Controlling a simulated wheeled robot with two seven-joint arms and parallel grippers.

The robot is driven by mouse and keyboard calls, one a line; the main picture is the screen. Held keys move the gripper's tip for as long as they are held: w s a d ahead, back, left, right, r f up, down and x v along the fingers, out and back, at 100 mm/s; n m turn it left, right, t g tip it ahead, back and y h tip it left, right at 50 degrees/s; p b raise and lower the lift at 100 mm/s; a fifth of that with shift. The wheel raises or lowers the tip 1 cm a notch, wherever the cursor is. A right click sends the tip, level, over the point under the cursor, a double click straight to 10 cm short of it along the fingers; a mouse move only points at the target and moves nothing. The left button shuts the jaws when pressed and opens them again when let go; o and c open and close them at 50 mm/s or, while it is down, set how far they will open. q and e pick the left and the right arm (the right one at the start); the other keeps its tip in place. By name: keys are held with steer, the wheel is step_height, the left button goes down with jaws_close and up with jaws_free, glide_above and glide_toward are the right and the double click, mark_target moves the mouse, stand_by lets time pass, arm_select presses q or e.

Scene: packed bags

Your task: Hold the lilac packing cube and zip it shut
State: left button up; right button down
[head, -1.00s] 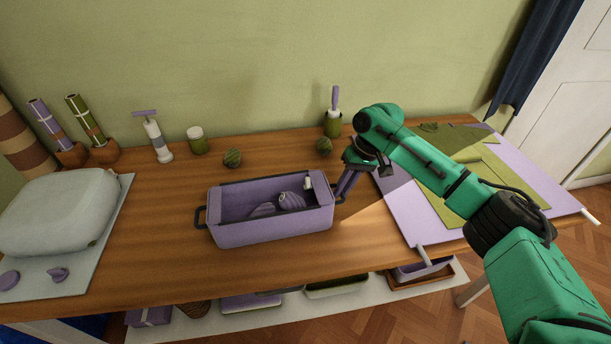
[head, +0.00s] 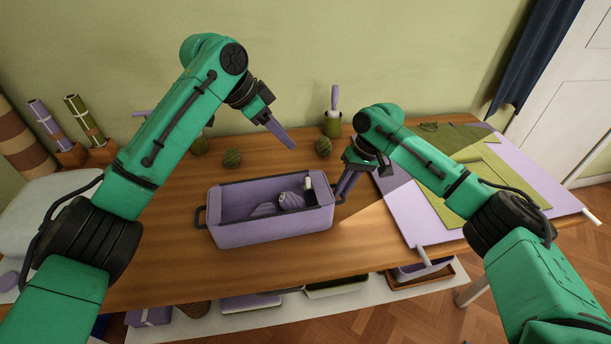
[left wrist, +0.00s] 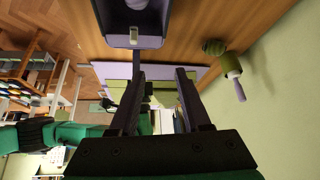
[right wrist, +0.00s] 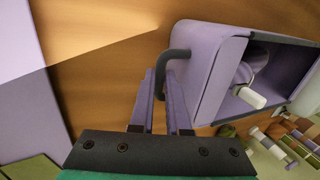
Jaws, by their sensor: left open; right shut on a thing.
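The lilac packing cube (head: 270,232) stands on the table with its top open, showing a striped lilac roll (head: 290,200) inside. A small white tab, probably the zip pull (head: 308,183), is at its right end; the right wrist view also shows this tab (right wrist: 250,97). My right gripper (head: 341,196) is shut on the dark loop handle (right wrist: 176,54) at the cube's right end. My left gripper (head: 291,146) is open and empty, above and behind the cube. The left wrist view shows its two fingers apart, with the cube (left wrist: 146,42) beyond them.
A green ball (head: 323,147) and a green pot with a lilac-handled tool (head: 333,125) stand behind the cube. Another green ball (head: 232,157) is further left. Lilac and green sheets (head: 415,215) lie at right. A pale grey bag (head: 40,205) is at left, partly behind my left arm.

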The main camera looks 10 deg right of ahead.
mark_target(306, 178)
arm_select(q)
steer(key=s+d+f, duration=0.1)
steer(key=f, duration=0.2)
steer(key=s+d+f+m+g+y, duration=0.1)
steer(key=d+f, duration=0.1)
steer(key=f, duration=0.2)
steer(key=s+d+f+m, duration=0.1)
steer(key=f, duration=0.2)
steer(key=shift+s+d+f+g+y, duration=0.15)
steer(key=shift+d+f+g+y, duration=0.15)
steer(key=shift+y, duration=0.1)
steer(key=shift+a, duration=0.1)
jaws_close()
steer(key=shift+r, duration=0.1)
stand_by(0.7)
